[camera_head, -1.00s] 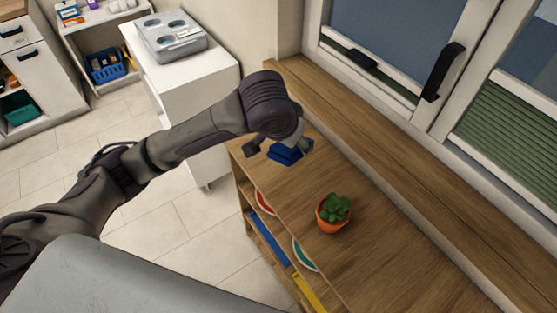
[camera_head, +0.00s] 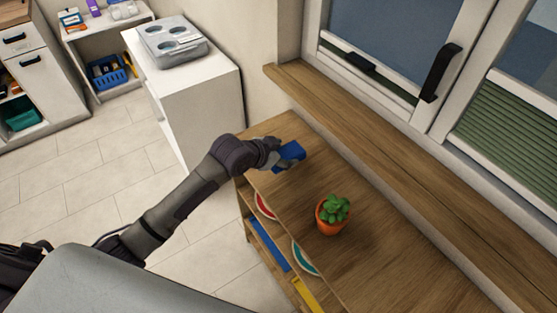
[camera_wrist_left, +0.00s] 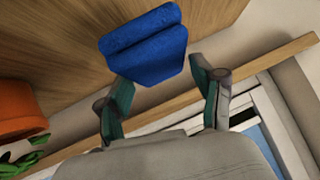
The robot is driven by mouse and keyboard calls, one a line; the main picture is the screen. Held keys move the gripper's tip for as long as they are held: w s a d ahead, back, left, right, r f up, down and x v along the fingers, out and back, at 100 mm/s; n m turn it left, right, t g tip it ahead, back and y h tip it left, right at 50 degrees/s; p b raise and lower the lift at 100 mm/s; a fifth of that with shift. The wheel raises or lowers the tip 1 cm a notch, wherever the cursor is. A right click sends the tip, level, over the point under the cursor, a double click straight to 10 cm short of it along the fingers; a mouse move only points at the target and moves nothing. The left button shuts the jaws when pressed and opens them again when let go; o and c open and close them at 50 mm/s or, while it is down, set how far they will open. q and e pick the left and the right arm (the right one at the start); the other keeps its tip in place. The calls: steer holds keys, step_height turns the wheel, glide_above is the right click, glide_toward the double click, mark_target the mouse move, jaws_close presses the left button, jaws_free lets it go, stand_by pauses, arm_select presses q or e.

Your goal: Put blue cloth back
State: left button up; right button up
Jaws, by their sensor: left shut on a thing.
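The blue cloth (camera_head: 291,151) is a small folded piece at the far end of the wooden shelf unit's top (camera_head: 375,235). My left gripper (camera_head: 277,157) reaches it from the left, low over that end of the top. In the left wrist view the cloth (camera_wrist_left: 148,45) sits at the fingertips of the left gripper (camera_wrist_left: 164,85), which is shut on it. I cannot tell whether the cloth still touches the wood. My right gripper is not in view.
A potted plant (camera_head: 332,214) stands on the wooden top, nearer me. Red (camera_head: 265,204) and teal (camera_head: 304,256) round items show in the unit's open side below. A window ledge (camera_head: 385,165) runs along the right. A white cabinet (camera_head: 205,95) stands beyond the unit.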

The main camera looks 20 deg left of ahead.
arm_select(q)
steer(key=shift+w+a+f, duration=0.1)
steer(key=shift+a+f, duration=0.3)
steer(key=shift+a, duration=0.15)
steer(key=shift+f+p, duration=0.3)
steer(key=shift+f, duration=1.65)
steer(key=shift+f, duration=0.15)
steer(key=o, duration=1.5)
steer(key=shift+o, duration=0.2)
